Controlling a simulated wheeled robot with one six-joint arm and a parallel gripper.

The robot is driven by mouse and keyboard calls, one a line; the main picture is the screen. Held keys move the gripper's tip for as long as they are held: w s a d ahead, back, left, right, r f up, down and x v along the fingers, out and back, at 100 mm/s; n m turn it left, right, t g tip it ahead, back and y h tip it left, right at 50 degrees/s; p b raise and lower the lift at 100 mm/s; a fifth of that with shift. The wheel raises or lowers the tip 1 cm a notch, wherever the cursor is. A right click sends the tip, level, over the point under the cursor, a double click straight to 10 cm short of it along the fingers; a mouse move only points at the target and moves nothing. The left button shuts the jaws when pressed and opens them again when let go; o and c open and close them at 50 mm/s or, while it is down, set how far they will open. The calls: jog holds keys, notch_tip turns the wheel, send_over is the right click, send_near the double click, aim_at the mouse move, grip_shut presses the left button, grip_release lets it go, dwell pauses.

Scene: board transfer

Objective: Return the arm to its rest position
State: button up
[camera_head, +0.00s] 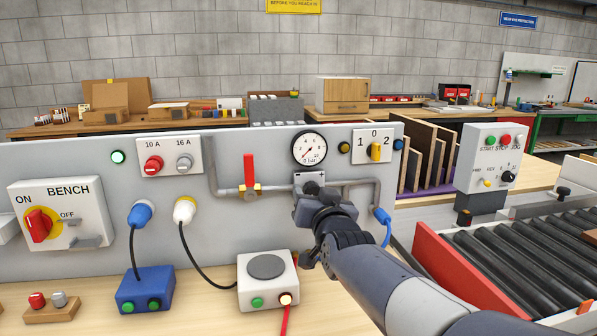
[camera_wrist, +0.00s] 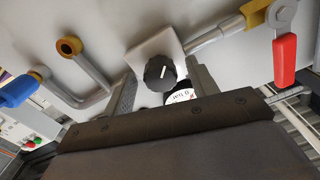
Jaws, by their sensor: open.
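My dark grey arm reaches in from the lower right in the head view. My gripper (camera_head: 312,192) is at the grey panel (camera_head: 90,165), just below the round pressure gauge (camera_head: 309,149). In the wrist view my gripper (camera_wrist: 162,86) is open. Its two grey fingers show on either side of a black knob (camera_wrist: 160,72) with a white mark, on a pale block (camera_wrist: 155,45). I cannot tell whether the fingers touch the knob. Part of the gauge face (camera_wrist: 181,97) shows beyond the gripper's dark edge.
A pipe with a red lever (camera_head: 249,172) runs left of my gripper. A blue hose connector (camera_head: 381,215) is at its right. A white box (camera_head: 267,282) and a blue box (camera_head: 146,290) stand on the bench below. A roller conveyor (camera_head: 505,265) with a red side lies at right.

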jog(key=shift+m, duration=2.2)
